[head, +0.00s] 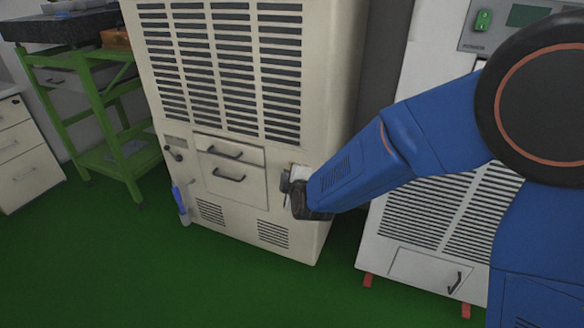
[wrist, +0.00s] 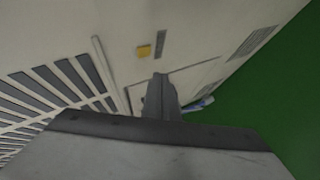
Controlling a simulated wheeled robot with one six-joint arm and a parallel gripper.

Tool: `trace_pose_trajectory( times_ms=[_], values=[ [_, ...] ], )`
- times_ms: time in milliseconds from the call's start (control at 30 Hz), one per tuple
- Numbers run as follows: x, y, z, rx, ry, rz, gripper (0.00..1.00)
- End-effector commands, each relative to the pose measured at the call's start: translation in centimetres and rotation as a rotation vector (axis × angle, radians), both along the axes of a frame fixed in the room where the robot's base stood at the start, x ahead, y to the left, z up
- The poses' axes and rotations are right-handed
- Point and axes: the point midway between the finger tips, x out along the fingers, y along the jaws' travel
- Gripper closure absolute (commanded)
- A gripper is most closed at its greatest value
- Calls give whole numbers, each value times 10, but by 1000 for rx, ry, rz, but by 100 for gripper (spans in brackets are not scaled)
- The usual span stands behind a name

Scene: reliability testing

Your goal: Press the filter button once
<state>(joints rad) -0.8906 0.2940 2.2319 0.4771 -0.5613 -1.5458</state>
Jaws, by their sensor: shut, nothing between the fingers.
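A tall cream cabinet (head: 165,170) with wide vents and two drawers fills the middle of the head view. My gripper (head: 287,184) is at the cabinet's lower right front, right of the drawers, and hides part of the panel there. In the wrist view my gripper (wrist: 160,80) is shut and empty, its tips close to the button. I cannot tell whether they touch the cabinet.
A white unit (head: 440,210) with a green switch (head: 483,20) stands at the right, partly behind my arm. A green metal stand (head: 95,95) and a white drawer unit (head: 25,150) are at the left. The green floor (head: 150,270) in front is clear.

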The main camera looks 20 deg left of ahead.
Motion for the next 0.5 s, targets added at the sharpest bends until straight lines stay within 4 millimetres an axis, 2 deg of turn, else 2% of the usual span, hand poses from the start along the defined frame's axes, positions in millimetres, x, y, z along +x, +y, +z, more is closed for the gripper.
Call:
trace_pose_trajectory(
  times_ms=[200,500],
  values=[
    [20,-2,0,0,0,0,100],
    [28,-2,0,0,0,0,100]
  ],
)
